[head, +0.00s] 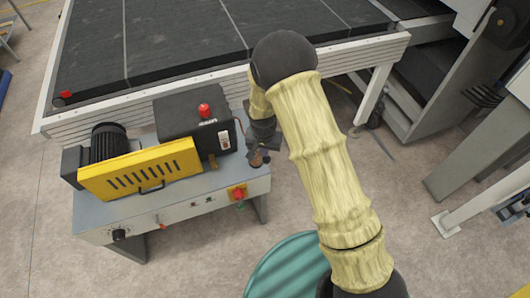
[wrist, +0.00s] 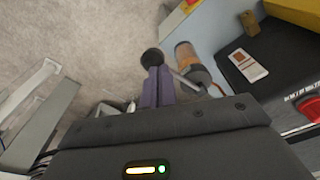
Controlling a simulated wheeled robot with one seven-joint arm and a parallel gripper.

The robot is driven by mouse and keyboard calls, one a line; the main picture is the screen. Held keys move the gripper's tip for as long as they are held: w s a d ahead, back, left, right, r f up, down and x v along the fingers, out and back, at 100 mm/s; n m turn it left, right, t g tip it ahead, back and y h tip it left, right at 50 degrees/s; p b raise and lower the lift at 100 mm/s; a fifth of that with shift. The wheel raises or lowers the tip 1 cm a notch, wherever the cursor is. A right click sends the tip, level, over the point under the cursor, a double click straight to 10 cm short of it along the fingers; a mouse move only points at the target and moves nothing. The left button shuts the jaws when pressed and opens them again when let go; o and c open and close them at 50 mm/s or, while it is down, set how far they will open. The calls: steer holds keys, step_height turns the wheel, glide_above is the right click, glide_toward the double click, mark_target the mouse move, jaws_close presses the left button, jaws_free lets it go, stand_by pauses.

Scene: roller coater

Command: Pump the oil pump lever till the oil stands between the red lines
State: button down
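The oil pump's lever ends in a black ball knob (wrist: 152,60). Its thin metal rod (wrist: 185,82) runs right toward the pump. The amber oil glass (wrist: 188,58) stands beside the lever in the wrist view; it also shows small at the bench's right end in the head view (head: 257,159). The oil level and red lines cannot be made out. My gripper (wrist: 157,80) has its two purple fingers together, with their tips at the knob. The knob shows just past the tips, partly hidden, not between them. Contact cannot be told. In the head view my arm hides much of the gripper.
The grey-blue machine bench (head: 170,215) carries a yellow guard (head: 140,170), a black motor (head: 109,142) and a black box (head: 190,118) with a red button. A red knob (head: 238,194) is on its front. A green drum (head: 285,268) stands nearby. A conveyor (head: 150,50) lies behind.

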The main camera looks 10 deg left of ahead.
step_height(320, 180, down, 2)
steer(key=shift+f+b, duration=0.15)
steer(key=shift+b, duration=0.4)
steer(key=s, duration=0.1)
steer(key=s+r+p, duration=0.1)
steer(key=s, duration=0.1)
steer(key=shift+a, duration=0.15)
steer(key=shift+r, duration=0.2)
step_height(320, 180, up, 17)
steer(key=s+b, duration=0.1)
steer(key=b, duration=0.2)
steer(key=shift+s, duration=0.3)
